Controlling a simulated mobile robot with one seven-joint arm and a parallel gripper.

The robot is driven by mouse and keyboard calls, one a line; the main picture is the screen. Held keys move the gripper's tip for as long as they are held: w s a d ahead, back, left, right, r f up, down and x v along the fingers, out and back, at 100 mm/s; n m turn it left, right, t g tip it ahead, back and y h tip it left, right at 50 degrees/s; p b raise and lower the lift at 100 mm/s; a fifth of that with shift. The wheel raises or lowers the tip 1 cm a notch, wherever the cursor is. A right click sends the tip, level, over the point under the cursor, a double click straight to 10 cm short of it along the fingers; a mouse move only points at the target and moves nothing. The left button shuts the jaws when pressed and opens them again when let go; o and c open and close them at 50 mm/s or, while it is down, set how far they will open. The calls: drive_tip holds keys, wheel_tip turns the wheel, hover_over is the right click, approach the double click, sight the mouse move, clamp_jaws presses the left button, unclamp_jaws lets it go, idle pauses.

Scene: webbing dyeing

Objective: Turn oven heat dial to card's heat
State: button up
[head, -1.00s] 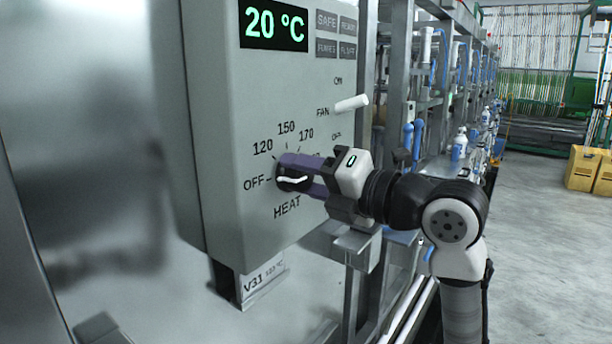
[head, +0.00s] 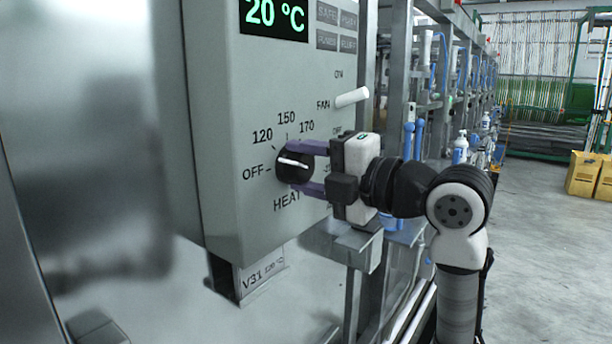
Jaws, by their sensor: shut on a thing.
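The black heat dial (head: 293,170) with a white pointer line is on the grey control box (head: 215,130). Marks OFF, 120, 150 and 170 run around it; further marks on its right are hidden by my gripper. The pointer's left end lies between OFF and 120. My gripper (head: 308,168) comes from the right and is shut on the dial, one purple finger above it and one below. The card (head: 263,274) below the box reads V31, with small blurred text that looks like 120 °C.
The display (head: 274,16) reads 20 °C. A white fan lever (head: 351,97) sticks out just above my gripper, near the FAN label. A metal frame stands right of the box. Open floor (head: 540,250) lies at the right.

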drive_tip(key=shift+m+b, duration=0.45)
drive_tip(key=shift+m, duration=1.25)
drive_tip(key=o, duration=1)
drive_tip(key=shift+d, duration=0.1)
drive_tip(key=b+v, duration=0.4)
drive_tip(key=v, duration=0.9)
drive_tip(key=shift+s+d, duration=0.25)
drive_tip(key=shift+d, duration=0.05)
